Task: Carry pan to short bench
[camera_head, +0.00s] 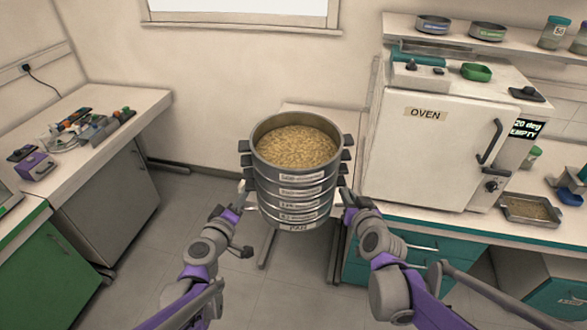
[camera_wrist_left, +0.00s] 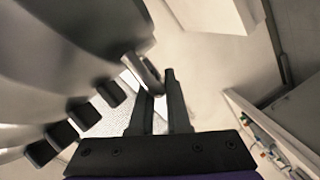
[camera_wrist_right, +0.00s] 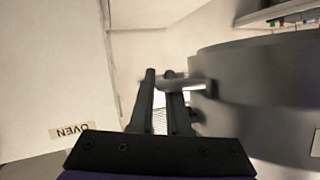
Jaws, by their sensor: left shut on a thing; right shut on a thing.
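The pan (camera_head: 291,226), labelled PAN, is the bottom piece of an upright stack of round metal sieves (camera_head: 292,178). The top sieve is full of tan grains. My left gripper (camera_head: 246,186) is at the stack's left side; the left wrist view shows its fingers (camera_wrist_left: 160,98) shut on a metal handle (camera_wrist_left: 144,70). My right gripper (camera_head: 345,196) is at the right side; the right wrist view shows its fingers (camera_wrist_right: 165,95) shut on another handle (camera_wrist_right: 186,83). The stack is held up in front of a narrow white bench (camera_head: 318,112), hiding much of its top.
An oven (camera_head: 430,150) stands on the bench to the right, close to the narrow bench. A tray of grains (camera_head: 530,210) lies beside it. A left bench (camera_head: 85,110) holds small instruments. Grey floor (camera_head: 190,200) is clear between left bench and stack.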

